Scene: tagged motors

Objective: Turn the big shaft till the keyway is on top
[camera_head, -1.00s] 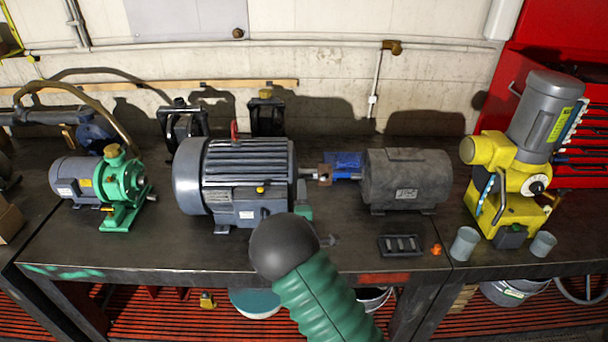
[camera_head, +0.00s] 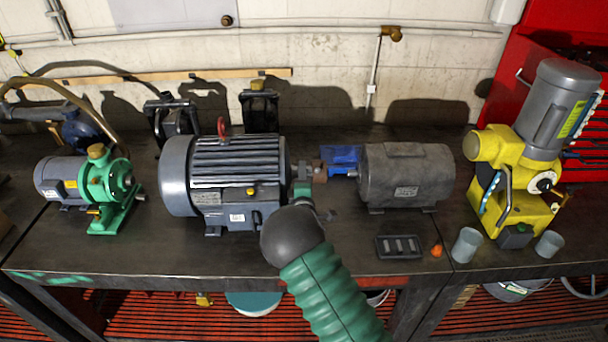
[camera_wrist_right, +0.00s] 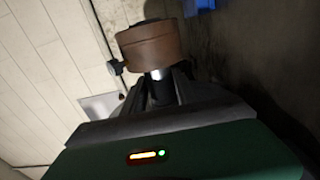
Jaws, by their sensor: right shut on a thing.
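The big blue-grey motor (camera_head: 235,172) stands on the bench, left of centre in the head view. A brown collar (camera_head: 320,172) sits at the end of its shaft, facing right. In the right wrist view the same collar (camera_wrist_right: 148,46) is large, and a short length of bright shaft (camera_wrist_right: 158,74) shows below it. My right gripper (camera_head: 303,186) is at the shaft between motor and collar, its dark jaws (camera_wrist_right: 160,90) shut on the shaft. I cannot make out the keyway. My left gripper is not in view.
A dark grey motor (camera_head: 406,175) with a blue part (camera_head: 342,158) stands close right of the collar. A green pump with a small motor (camera_head: 108,185) is left; a yellow gear unit (camera_head: 515,180) is right. A black tray (camera_head: 399,246) lies in front.

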